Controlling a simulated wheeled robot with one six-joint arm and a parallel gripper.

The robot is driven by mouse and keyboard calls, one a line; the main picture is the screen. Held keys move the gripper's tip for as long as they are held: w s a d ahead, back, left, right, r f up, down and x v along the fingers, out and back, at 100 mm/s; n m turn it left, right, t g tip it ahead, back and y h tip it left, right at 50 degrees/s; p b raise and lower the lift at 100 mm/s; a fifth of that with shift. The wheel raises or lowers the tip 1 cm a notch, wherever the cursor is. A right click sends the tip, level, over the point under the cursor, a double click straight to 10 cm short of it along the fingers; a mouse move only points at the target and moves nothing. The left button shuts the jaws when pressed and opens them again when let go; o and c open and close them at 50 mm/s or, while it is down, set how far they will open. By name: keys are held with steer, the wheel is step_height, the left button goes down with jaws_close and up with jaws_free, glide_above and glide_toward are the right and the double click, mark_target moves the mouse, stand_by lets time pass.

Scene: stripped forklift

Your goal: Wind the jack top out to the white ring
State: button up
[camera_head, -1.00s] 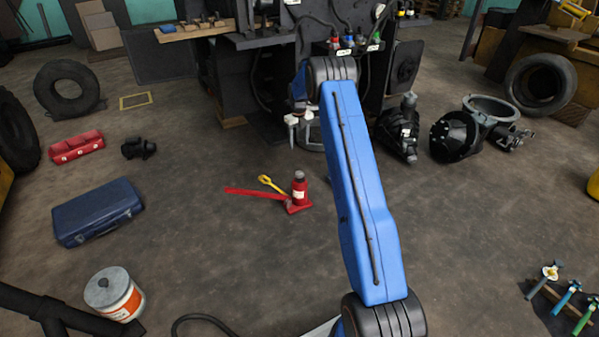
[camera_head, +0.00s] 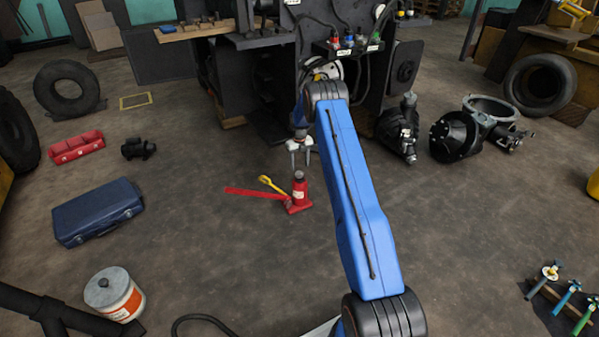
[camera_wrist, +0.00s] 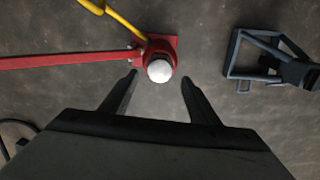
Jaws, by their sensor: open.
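The red bottle jack (camera_head: 299,190) stands upright on the floor, with a pale label and a grey top (camera_head: 299,175). A red handle (camera_head: 255,192) reaches out to its left, and a yellow piece (camera_head: 271,184) lies beside it. My gripper (camera_head: 301,155) is open and empty, pointing down above and just behind the jack in the head view. In the wrist view the jack's round pale top (camera_wrist: 159,71) shows from above, just beyond and between my two fingertips (camera_wrist: 158,75). I cannot make out a white ring on the jack.
The dark forklift body (camera_head: 240,90) stands behind my arm. A grey metal frame (camera_wrist: 268,58) shows right of the jack in the wrist view. The floor around the jack is mostly clear.

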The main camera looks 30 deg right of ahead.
mark_target(300, 173)
steer(key=shift+f, duration=2.45)
steer(key=shift+c, duration=0.5)
steer(key=c, duration=0.9)
